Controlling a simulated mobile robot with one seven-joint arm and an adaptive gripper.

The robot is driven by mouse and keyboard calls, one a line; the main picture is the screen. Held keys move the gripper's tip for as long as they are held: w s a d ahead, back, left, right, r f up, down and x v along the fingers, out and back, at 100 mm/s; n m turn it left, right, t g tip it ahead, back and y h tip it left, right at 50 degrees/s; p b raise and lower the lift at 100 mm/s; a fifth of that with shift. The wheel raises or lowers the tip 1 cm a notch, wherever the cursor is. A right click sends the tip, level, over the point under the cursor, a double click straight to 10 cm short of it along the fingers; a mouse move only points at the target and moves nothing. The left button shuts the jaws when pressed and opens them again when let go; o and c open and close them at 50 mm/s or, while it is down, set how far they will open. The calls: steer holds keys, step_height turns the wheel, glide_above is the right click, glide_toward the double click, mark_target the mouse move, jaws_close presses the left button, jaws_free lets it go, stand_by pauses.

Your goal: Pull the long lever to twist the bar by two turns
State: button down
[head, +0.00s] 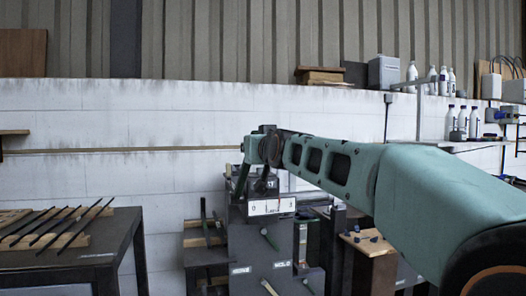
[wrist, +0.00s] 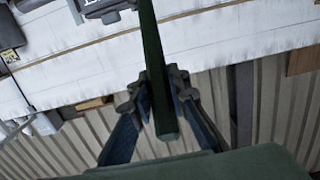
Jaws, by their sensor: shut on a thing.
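The long lever (wrist: 152,50) is a dark green bar running down the middle of the wrist view, its end below the fingertips. My gripper (wrist: 158,92) is shut on it, with one dark finger on each side near that end. In the head view my teal arm reaches in from the right to the top of the dark grey bending machine (head: 254,240) at the centre. My wrist and gripper there are small and dark, and I cannot make out the grip. A white scale plate (head: 271,207) is on the machine's front. I cannot make out the workpiece bar or its twist.
A dark table (head: 68,256) with several black rods (head: 62,228) on wooden blocks stands at the left. A wooden-topped stand (head: 368,243) is right of the machine, beneath my arm. Shelves with white bottles (head: 453,122) are on the back wall at the right.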

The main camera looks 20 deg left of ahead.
steer(key=shift+f, duration=0.45)
steer(key=c, duration=1.8)
jaws_free()
steer(key=shift+r, duration=0.2)
steer(key=shift+c, duration=0.2)
steer(key=shift+r, duration=0.2)
steer(key=shift+r, duration=4.85)
